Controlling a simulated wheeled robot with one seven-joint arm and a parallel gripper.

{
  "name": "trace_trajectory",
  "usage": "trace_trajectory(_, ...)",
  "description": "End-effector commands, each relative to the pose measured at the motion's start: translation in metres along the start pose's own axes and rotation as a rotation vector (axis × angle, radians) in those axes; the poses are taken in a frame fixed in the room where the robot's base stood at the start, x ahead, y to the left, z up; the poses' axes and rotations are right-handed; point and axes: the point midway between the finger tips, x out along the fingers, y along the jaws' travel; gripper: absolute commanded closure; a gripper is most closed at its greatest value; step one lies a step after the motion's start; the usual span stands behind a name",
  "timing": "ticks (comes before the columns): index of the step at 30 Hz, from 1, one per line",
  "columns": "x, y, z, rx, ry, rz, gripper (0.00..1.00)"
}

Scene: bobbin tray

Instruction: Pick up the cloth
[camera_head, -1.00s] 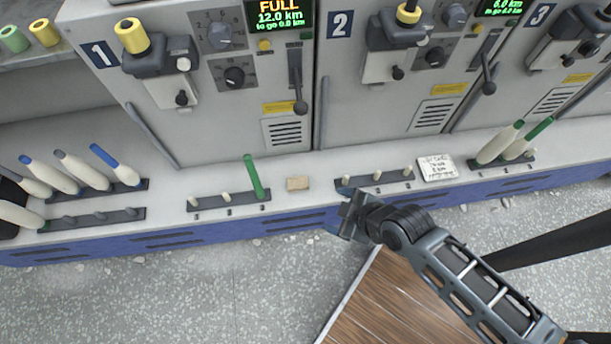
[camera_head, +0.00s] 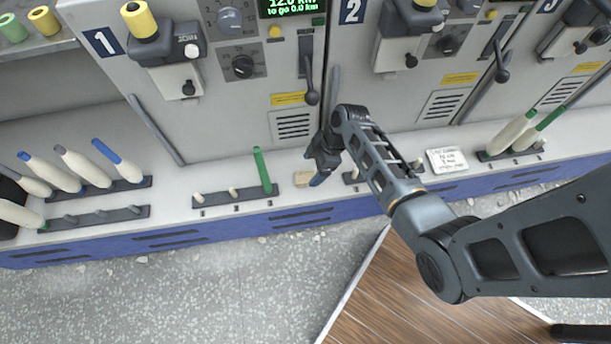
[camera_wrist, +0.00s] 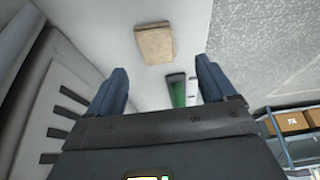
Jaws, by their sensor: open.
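The cloth (camera_head: 304,180) is a small tan folded piece lying flat on the grey ledge in front of the machines, between two peg racks. In the wrist view the cloth (camera_wrist: 154,43) lies beyond the fingertips, slightly left of the middle of the gap. My gripper (camera_head: 319,172) is just right of the cloth in the head view and hides part of it. In the wrist view my gripper (camera_wrist: 164,80) is open, with nothing between its two blue-grey fingers.
A peg rack with a green spindle (camera_head: 262,171) stands left of the cloth. Another rack (camera_head: 355,177) is partly behind my arm, and a written card (camera_head: 447,161) lies farther right. A machine front with a lever (camera_head: 312,97) rises behind the ledge.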

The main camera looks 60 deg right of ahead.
Motion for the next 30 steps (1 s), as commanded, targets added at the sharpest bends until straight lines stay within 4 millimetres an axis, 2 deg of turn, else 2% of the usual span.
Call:
trace_trajectory(10, 0.046, 0.002, 0.006, -0.001, 0.0, 0.0, 0.16)
trace_trajectory(20, 0.051, 0.002, 0.006, 0.0, 0.0, 0.002, 0.16)
trace_trajectory(30, 0.051, 0.002, 0.006, 0.0, 0.0, 0.002, 0.48)
